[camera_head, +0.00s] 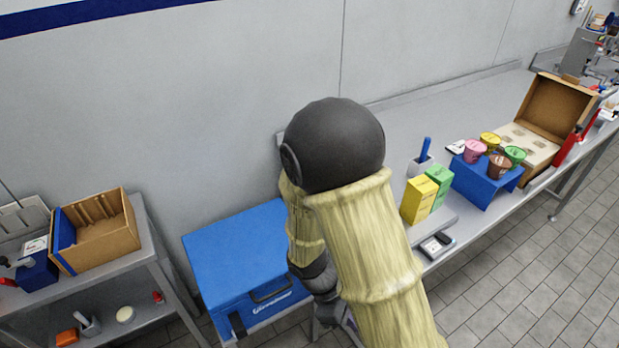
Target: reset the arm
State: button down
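My arm, in a pale yellow sleeve with a dark round elbow joint, rises in the middle of the head view. It bends at the top, and its far part hangs down over the right side of a blue cooler box. The dark wrist end shows low in the picture, beside the box's front. My gripper's fingers are hidden behind the near part of my arm, so I cannot see whether they hold anything.
The closed blue box (235,255) stands between a left shelf with a cardboard box (108,238) and a long grey counter (400,125). The counter holds yellow (418,200) and green (440,182) cartons, cups on a blue stand (483,184) and an open cardboard box (556,107).

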jog(key=w+d+r+m+t+y+p, duration=0.1)
jog(key=w+d+r+m+t+y, duration=0.1)
jog(key=r+m, duration=0.5)
jog(key=w+d+r+m+t+y+p, duration=0.2)
jog(key=d+r+m+t+y, duration=0.1)
jog(key=r+m, duration=0.4)
jog(key=shift+w+d+r+y, duration=0.25)
jog(key=shift+d+r+y, duration=0.2)
jog(key=shift+r, duration=0.4)
